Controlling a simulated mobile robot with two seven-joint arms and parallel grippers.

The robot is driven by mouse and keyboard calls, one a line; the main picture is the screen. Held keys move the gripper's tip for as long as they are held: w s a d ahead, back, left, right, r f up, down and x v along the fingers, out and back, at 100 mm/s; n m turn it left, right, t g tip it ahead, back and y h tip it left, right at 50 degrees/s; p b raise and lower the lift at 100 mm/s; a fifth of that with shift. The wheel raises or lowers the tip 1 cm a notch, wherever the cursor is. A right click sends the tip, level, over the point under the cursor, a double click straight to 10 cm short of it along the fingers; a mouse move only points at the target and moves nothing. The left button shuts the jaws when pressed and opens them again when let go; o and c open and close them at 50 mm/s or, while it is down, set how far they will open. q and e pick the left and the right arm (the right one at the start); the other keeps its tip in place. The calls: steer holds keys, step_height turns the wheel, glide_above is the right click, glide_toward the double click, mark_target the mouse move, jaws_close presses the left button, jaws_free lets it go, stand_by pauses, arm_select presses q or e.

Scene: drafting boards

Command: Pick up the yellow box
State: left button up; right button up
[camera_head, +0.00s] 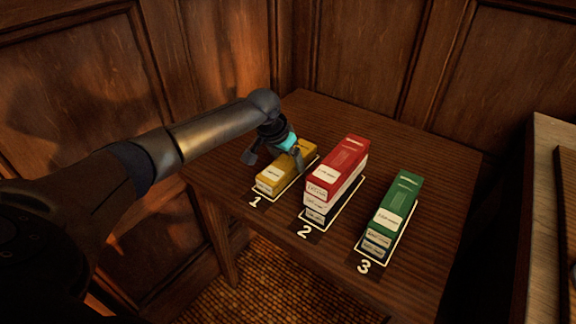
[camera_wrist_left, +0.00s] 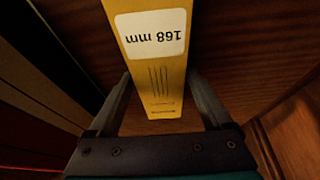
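The yellow box (camera_head: 284,171) lies flat on the wooden table in the white-outlined spot marked 1. My left gripper (camera_head: 276,158) is over its far part, fingers pointing down. In the left wrist view the yellow box (camera_wrist_left: 158,85) runs between the two fingers, with a white label reading 168 mm. The fingers of the left gripper (camera_wrist_left: 160,76) are spread, one on each side of the box, with a narrow gap visible at each side. Part of the box's far end is hidden by the gripper in the head view. My right gripper is not in view.
A red box (camera_head: 339,163) stacked on others stands at spot 2, just right of the yellow box. A green box (camera_head: 397,200) on a stack is at spot 3. The wooden table (camera_head: 330,265) is bare in front. Panelled walls stand close behind.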

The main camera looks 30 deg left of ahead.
arm_select(q)
jaws_close()
stand_by(0.5)
steer(key=shift+r, duration=0.1)
